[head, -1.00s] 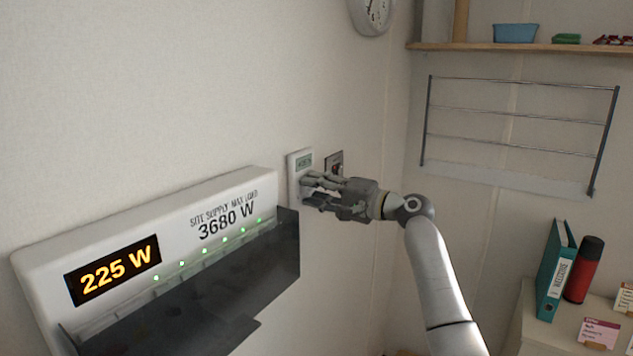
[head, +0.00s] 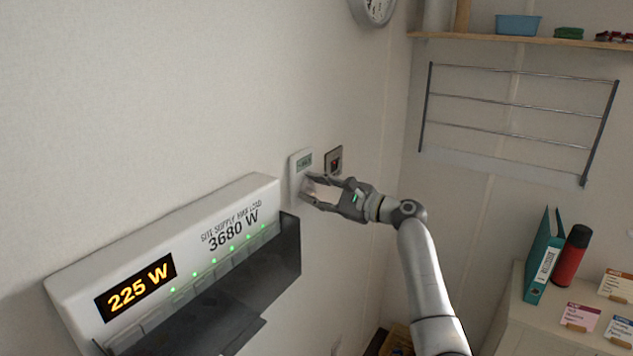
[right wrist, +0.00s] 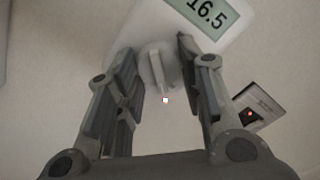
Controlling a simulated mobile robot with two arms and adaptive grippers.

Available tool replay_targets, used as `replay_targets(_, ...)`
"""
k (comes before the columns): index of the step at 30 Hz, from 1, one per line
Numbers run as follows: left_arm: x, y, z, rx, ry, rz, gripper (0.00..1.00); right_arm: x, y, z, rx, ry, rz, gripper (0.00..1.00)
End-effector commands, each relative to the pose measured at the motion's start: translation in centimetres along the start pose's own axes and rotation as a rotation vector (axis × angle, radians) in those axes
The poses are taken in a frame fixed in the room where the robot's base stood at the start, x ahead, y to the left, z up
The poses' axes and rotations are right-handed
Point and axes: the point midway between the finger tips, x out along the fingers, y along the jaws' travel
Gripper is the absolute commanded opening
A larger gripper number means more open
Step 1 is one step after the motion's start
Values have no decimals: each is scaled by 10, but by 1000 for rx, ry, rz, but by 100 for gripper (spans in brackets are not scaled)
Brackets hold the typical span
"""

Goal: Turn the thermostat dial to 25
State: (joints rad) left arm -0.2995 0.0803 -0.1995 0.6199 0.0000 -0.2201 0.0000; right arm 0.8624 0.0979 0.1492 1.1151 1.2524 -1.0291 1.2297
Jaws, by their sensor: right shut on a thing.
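The white thermostat (head: 295,168) is on the wall, right of the supply panel. Its display (right wrist: 203,10) reads 16.5 in the right wrist view. The pale dial (right wrist: 157,68) with a raised grip bar sits below the display. My right gripper (head: 308,189) is at the thermostat's lower part, its fingers on either side of the dial. My left gripper is not in view.
The supply panel (head: 88,290) reading 225 W, with a dark ledge (head: 250,285), juts out left of the gripper. A switch (head: 334,160) with a red part is just right of the thermostat. A wall rack (head: 515,105) and counter (head: 505,335) are farther right.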

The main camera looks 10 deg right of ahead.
Motion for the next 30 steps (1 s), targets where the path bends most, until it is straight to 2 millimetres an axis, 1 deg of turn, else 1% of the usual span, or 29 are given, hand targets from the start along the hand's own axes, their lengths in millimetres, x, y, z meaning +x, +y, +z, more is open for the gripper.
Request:
replay_targets(1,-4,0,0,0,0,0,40,0,-2,1,44,0,-3,12)
replay_targets(3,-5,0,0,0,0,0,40,0,-2,1,110,-1,-3,12)
replay_targets(18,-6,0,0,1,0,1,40,0,2,1,562,-1,-2,12)
replay_targets(24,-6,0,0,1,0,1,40,0,3,1,694,-1,0,12)
replay_targets(30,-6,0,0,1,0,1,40,0,3,1,779,0,0,12)
